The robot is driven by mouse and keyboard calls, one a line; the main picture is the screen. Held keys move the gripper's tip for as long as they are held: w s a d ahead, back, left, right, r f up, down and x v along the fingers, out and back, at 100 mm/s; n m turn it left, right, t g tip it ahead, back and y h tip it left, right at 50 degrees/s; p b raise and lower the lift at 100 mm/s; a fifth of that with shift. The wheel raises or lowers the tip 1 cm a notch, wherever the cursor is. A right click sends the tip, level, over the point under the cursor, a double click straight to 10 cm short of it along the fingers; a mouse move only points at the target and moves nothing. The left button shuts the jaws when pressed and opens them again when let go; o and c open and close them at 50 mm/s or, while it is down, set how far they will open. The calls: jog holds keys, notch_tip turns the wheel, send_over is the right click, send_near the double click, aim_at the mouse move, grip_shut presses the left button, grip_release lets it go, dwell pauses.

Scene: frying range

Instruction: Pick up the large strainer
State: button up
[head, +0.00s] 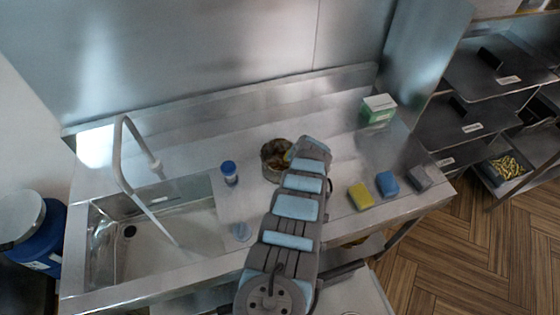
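I cannot make out a large strainer for certain. A round metal vessel (268,174) with brownish contents stands on the steel counter, near its middle. Its right side is partly covered by my arm, and I cannot tell whether it is a strainer or a pot. My arm reaches up from the bottom centre over the counter, its far end close beside the vessel in the picture. My gripper's fingers are hidden by the arm, so whether they hold anything does not show.
A sink (150,240) with a tall faucet (122,160) is on the left. A blue-capped bottle (229,172), yellow sponge (360,196), blue sponge (387,183), grey block (420,178) and green-white box (378,109) stand on the counter (335,150). Shelves (460,125) are at right.

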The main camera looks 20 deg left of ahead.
grip_shut()
jog(key=shift+r, duration=0.1)
dwell(0.3)
